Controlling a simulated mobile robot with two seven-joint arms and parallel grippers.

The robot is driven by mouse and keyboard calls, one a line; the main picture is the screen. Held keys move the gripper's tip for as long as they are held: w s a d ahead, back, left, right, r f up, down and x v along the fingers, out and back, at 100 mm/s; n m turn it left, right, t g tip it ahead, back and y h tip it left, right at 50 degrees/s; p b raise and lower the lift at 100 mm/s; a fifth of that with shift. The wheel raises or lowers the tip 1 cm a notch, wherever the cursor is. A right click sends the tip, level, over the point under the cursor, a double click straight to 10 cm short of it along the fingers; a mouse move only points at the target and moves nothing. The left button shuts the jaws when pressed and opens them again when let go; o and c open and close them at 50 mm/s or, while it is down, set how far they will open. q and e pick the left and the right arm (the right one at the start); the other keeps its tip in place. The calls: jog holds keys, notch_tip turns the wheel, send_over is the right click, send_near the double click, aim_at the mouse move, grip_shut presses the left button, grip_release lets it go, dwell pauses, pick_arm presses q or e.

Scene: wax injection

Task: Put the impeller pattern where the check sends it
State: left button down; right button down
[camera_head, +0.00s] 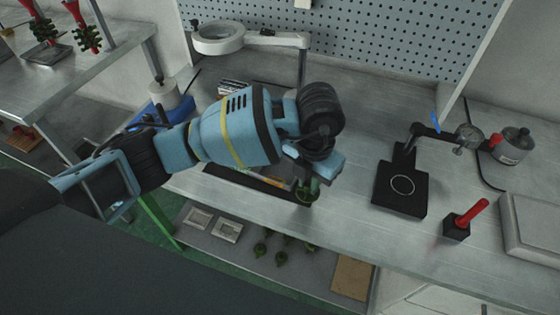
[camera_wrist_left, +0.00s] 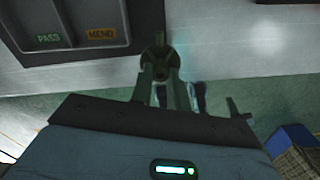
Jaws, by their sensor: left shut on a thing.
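The impeller pattern (camera_head: 308,193) is a small dark green piece under my left gripper (camera_head: 311,180), near the front edge of the bench. My left gripper is shut on it; the arm hides part of the work area. In the left wrist view the impeller pattern (camera_wrist_left: 160,54) is dark, between the fingertips of the left gripper (camera_wrist_left: 163,72). A dark tray (camera_wrist_left: 133,36) with compartments marked PASS and MEND lies beside it there. In the head view the tray (camera_head: 236,178) is mostly hidden behind my arm. My right gripper is not in view.
A black gauge stand (camera_head: 388,203) with a ringed plate and dial is right of the gripper. A red-handled tool (camera_head: 474,214) stands in a black block. A magnifier lamp (camera_head: 302,62) stands behind. Green pieces (camera_head: 262,248) lie on the lower shelf. Bench between gripper and gauge is clear.

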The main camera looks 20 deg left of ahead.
pick_arm(q)
jog(key=w+a, duration=0.4)
jog(key=a, duration=0.1)
jog(key=w+a+f, duration=0.1)
jog(key=a, duration=0.1)
jog(key=shift+w+a, duration=0.35)
jog(key=shift+w, duration=0.05)
jog(key=shift+a, duration=0.1)
jog(key=shift+w+a, duration=0.25)
jog(key=shift+w+a+f, duration=0.1)
jog(key=shift+a+f, duration=0.1)
jog(key=shift+f, duration=1.55)
jog(key=shift+f, duration=0.15)
jog(key=c, duration=1.3)
grip_release()
jog(key=shift+c, duration=0.2)
